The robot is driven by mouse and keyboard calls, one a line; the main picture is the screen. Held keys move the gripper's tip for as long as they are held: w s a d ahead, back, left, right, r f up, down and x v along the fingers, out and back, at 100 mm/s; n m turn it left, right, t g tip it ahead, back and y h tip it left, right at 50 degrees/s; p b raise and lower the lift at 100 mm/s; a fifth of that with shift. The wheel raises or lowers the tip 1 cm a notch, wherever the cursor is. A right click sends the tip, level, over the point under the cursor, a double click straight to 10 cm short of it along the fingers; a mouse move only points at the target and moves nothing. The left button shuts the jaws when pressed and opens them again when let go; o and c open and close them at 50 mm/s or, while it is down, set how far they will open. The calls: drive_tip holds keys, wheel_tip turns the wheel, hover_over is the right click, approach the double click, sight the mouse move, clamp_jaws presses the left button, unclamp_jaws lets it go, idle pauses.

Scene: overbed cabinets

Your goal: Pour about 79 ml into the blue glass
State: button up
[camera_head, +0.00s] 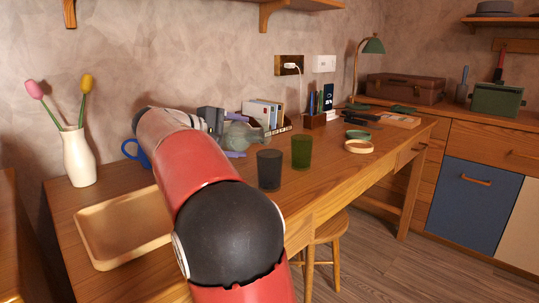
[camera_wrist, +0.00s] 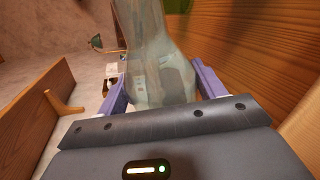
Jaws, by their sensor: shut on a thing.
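A translucent grey-green vessel (camera_head: 243,137) is in my gripper above the desk; it also shows in the wrist view (camera_wrist: 165,65). My gripper (camera_wrist: 160,88) is shut on it, with one purple finger on each side. The vessel appears tipped well over on its side, its far end pointing away from my gripper. I cannot make out liquid in it. A dark blue-grey glass (camera_head: 269,170), the likely blue glass, stands upright on the desk, in front of the vessel and slightly right in the head view. Its inside is hidden. My arm hides part of the gripper in the head view.
A green glass (camera_head: 302,151) stands right beside the dark one. A blue mug (camera_head: 136,151), a white vase (camera_head: 79,158) and a wooden tray (camera_head: 107,256) are at the left. Books (camera_head: 263,114) stand behind the vessel.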

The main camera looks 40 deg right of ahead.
drive_tip(key=shift+s+r, duration=0.1)
drive_tip(key=shift+r, duration=0.2)
drive_tip(key=shift+w+r+m+t, duration=0.1)
drive_tip(key=shift+w+m+t, duration=0.1)
drive_tip(key=shift+m+t, duration=0.1)
idle(0.8)
drive_tip(key=shift+r+m+b, duration=0.3)
drive_tip(key=shift+r+b, duration=0.05)
drive_tip(key=shift+b, duration=0.05)
idle(1.4)
drive_tip(key=f+n+p, duration=0.1)
drive_tip(key=w+n+g+p, duration=0.1)
drive_tip(key=p, duration=0.1)
drive_tip(key=shift+f, duration=0.4)
drive_tip(key=shift+r+n+p, duration=0.15)
drive_tip(key=shift+n+p, duration=0.35)
drive_tip(key=shift+p, duration=0.45)
drive_tip(key=shift+s+g, duration=0.25)
drive_tip(key=shift+g, duration=0.05)
drive_tip(key=shift+f, duration=0.35)
drive_tip(key=shift+s+f+n, duration=0.1)
drive_tip(key=shift+f+n, duration=0.2)
drive_tip(key=shift+n, duration=0.2)
drive_tip(key=shift+p, duration=0.4)
